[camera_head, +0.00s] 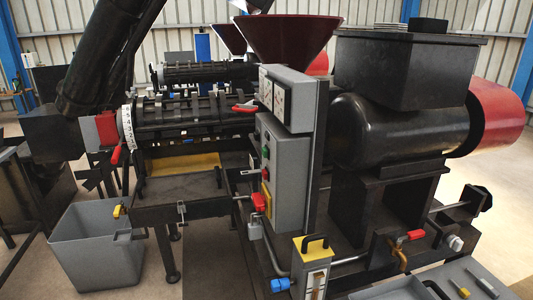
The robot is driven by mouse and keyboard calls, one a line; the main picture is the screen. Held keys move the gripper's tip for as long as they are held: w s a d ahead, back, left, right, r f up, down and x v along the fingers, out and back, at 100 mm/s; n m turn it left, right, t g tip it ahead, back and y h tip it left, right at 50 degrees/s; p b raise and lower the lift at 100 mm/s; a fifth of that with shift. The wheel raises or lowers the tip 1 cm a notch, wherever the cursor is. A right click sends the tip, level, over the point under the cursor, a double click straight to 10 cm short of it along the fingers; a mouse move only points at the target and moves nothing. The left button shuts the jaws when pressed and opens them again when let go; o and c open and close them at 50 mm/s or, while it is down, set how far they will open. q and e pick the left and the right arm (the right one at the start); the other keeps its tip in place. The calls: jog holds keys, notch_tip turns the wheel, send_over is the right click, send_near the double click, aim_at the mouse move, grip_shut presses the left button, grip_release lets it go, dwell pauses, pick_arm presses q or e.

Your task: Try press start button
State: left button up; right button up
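A grey control box (288,185) stands on a dark post in the middle of the head view, its front turned to the left. A small green button (266,152) is on its front, with a small red button (265,174) below it. Lower still is a yellow patch (267,197). The buttons are small and seen at a slant, so labels cannot be read and I cannot tell if any is pressed. The screw press (400,125) is black with a dark red hopper (285,38). Neither of my grippers is in view.
A grey meter box (288,98) sits above the control box. A grey bin (97,245) stands at lower left. A thick dark cylinder (95,60) slants across the upper left.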

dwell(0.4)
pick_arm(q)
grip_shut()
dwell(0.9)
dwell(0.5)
